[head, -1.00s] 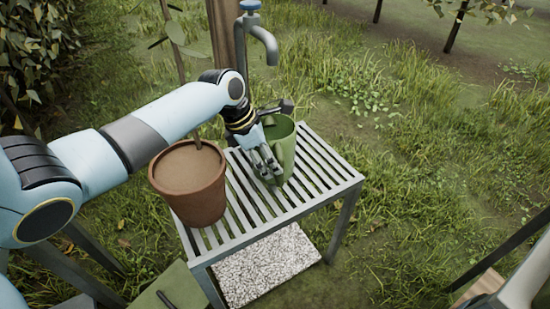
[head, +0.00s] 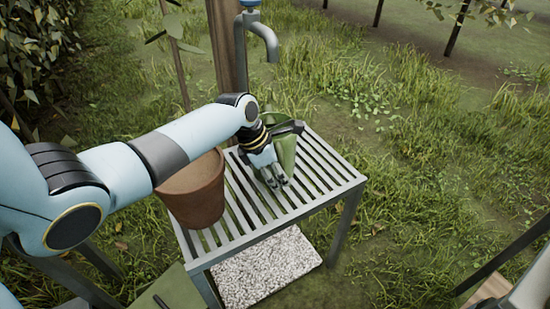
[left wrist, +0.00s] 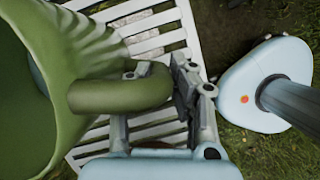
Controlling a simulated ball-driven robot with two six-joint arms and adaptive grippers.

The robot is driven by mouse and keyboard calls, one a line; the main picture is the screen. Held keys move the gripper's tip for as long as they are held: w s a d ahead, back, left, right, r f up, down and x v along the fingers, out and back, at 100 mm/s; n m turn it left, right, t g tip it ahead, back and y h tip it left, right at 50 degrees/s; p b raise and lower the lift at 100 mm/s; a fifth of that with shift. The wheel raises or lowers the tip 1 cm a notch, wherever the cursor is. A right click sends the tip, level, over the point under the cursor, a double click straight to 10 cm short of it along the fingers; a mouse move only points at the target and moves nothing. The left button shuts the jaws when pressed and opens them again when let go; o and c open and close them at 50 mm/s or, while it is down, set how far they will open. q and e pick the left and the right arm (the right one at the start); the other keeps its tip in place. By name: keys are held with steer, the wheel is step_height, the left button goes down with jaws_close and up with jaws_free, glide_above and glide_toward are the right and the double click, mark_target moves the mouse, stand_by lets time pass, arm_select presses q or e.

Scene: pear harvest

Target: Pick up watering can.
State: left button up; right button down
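The green watering can (head: 289,150) stands on the slatted metal table, partly hidden behind my left gripper in the head view. In the left wrist view its body (left wrist: 30,100) fills the left side, and its thick curved handle (left wrist: 115,96) reaches out to the right. My left gripper (head: 276,182) is low at the near side of the can. In the left wrist view its fingers (left wrist: 155,100) are apart, with the handle's outer bend between or just over them. Whether they touch the handle I cannot tell. My right gripper is not in view.
A terracotta pot (head: 193,197) with soil stands on the table (head: 240,228), left of the can and partly under my arm. A tap (head: 262,35) on a post rises behind the table. A pale gravelly slab (head: 265,270) lies below. Grass is open to the right.

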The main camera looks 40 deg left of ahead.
arm_select(q)
jaws_close()
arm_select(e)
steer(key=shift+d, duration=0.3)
arm_select(q)
steer(key=shift+w, duration=0.1)
steer(key=shift+r, duration=0.2)
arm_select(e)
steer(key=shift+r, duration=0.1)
